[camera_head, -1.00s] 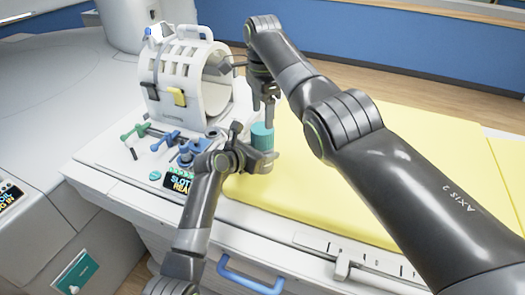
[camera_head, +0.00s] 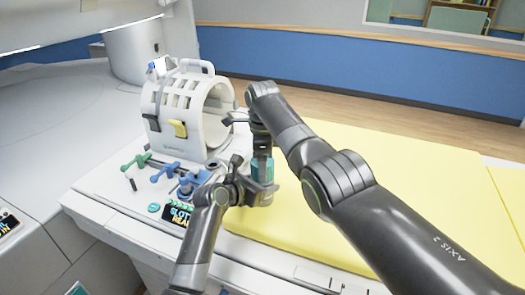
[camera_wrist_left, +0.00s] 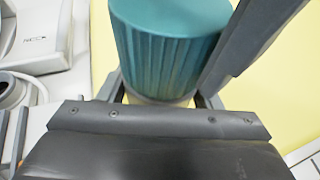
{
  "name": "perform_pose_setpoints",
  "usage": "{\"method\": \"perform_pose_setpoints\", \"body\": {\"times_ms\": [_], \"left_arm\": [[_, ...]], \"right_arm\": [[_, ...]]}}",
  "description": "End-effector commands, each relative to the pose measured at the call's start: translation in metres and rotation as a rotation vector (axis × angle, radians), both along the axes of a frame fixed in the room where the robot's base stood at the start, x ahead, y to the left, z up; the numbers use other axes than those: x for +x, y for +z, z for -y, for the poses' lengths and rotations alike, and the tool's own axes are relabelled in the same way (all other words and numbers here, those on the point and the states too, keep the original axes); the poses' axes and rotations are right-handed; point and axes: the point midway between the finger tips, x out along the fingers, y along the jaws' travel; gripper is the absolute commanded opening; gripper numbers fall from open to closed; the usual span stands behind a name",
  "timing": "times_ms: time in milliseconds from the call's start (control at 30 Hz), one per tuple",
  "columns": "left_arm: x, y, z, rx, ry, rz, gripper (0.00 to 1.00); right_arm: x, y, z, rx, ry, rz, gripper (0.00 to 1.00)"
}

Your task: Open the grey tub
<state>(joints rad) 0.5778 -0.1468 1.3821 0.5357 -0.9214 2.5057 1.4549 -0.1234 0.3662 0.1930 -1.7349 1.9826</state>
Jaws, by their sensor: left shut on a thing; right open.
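The grey tub (camera_head: 266,201) has a teal ribbed lid (camera_head: 262,173) and stands upright at the edge of the yellow pad. In the left wrist view the lid (camera_wrist_left: 170,48) fills the upper middle, and a little of the pale body (camera_wrist_left: 160,101) shows below it. My left gripper (camera_head: 263,190) is shut on the tub's body, below the lid. My right gripper (camera_head: 262,153) points straight down over the lid and is open. Its fingertips are at the lid's upper part; I cannot tell whether they touch it. Most of the tub's body is hidden by my left gripper.
A white cage-like coil (camera_head: 188,118) with a handle stands behind and left of the tub. Green and blue T-handled parts (camera_head: 165,172) and a small dark display (camera_head: 178,214) are left of my left gripper. The yellow pad (camera_head: 400,150) is clear to the right.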

Motion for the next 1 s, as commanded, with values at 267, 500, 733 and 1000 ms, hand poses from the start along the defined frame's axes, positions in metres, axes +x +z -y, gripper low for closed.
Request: {"method": "perform_pose_setpoints", "body": {"times_ms": [267,500,733,1000], "left_arm": [[0.000,-0.001,0.000,0.001,0.000,-0.002,0.00],[0.000,-0.001,0.000,0.001,0.000,-0.002,0.00],[0.000,-0.001,0.000,0.001,0.000,-0.002,0.00],[0.000,-0.001,0.000,0.001,0.000,-0.002,0.00]], "right_arm": [[0.000,-0.016,0.000,0.000,0.001,0.000,0.66],[0.000,-0.016,0.000,0.000,0.002,0.000,0.61],[0.000,-0.016,0.000,0.000,0.002,0.001,0.31],[0.000,-0.016,0.000,0.000,0.160,0.001,0.31]]}}
